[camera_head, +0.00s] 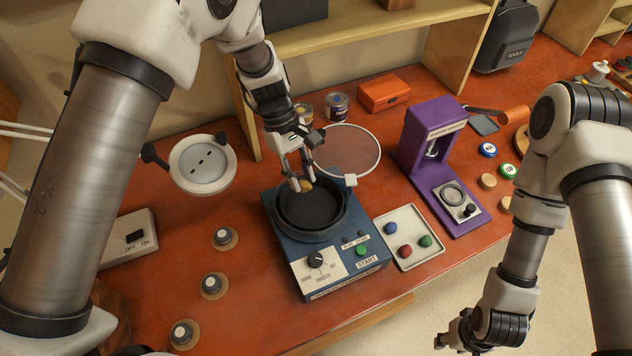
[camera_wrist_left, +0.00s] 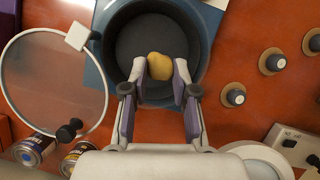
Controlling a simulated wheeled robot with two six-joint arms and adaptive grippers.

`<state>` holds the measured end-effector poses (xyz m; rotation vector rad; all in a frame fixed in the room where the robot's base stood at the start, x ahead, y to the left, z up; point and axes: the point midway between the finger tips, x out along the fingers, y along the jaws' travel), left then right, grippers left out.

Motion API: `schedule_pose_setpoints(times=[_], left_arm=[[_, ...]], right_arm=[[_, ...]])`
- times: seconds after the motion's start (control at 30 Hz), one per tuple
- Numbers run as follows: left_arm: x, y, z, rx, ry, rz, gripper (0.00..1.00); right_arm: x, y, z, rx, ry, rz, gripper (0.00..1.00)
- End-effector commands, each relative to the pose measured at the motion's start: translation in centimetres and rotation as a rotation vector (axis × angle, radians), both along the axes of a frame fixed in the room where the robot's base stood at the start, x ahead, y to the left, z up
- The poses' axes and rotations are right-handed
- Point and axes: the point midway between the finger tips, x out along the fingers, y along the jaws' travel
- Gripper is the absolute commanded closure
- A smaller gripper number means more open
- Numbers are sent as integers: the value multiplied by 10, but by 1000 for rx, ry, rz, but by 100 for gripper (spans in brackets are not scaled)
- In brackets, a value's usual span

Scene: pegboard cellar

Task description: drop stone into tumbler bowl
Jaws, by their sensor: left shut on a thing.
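The tumbler bowl (camera_head: 312,222) is a dark round bowl on a blue machine with a knob and a START button. It also shows in the left wrist view (camera_wrist_left: 200,27). My left gripper (camera_head: 301,186) is over the back part of the bowl. In the left wrist view its fingers (camera_wrist_left: 159,70) are shut on a yellow stone (camera_wrist_left: 159,66), with the bowl's dark inside behind it. Only a small part of the stone (camera_head: 306,186) shows in the head view. My right gripper (camera_head: 462,340) hangs at the bottom right, away from the bowl; its fingers are too unclear to judge.
A round clear lid (camera_head: 347,150) stands out behind the bowl. A white tray (camera_head: 427,252) with coloured stones lies right of the machine, beside a purple press (camera_head: 430,140). Several knobs (camera_head: 222,237) and a lamp-like magnifier (camera_head: 203,164) are to the left.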

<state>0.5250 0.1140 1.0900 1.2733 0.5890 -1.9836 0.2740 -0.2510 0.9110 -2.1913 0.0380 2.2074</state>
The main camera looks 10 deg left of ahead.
Motion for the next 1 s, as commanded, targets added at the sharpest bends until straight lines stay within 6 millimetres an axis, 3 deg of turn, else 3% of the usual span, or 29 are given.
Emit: schedule_pose_setpoints(times=[0.03, 0.3, 0.63, 0.67, 0.7, 0.73, 1.0], left_arm=[[0, 0, -13, 1, 1, 0, 99], [-1, 0, -50, 1, -1, -2, 99], [-1, 0, -52, 1, -1, -3, 99], [-1, 0, -52, 1, -1, -3, 65], [-1, 0, -52, 1, -1, -3, 51], [-1, 0, -52, 1, -1, -3, 43], [-1, 0, -53, 1, -1, -3, 43]], right_arm=[[-1, 0, -12, 0, 1, 0, 60], [-1, 0, -47, 0, 1, 0, 60], [0, 0, -49, 0, 0, 0, 60], [0, 0, -49, 0, 0, 0, 60], [0, 0, -49, 0, 0, 0, 60], [0, 0, -49, 0, 0, 0, 60], [0, 0, -49, 0, 0, 0, 60]])
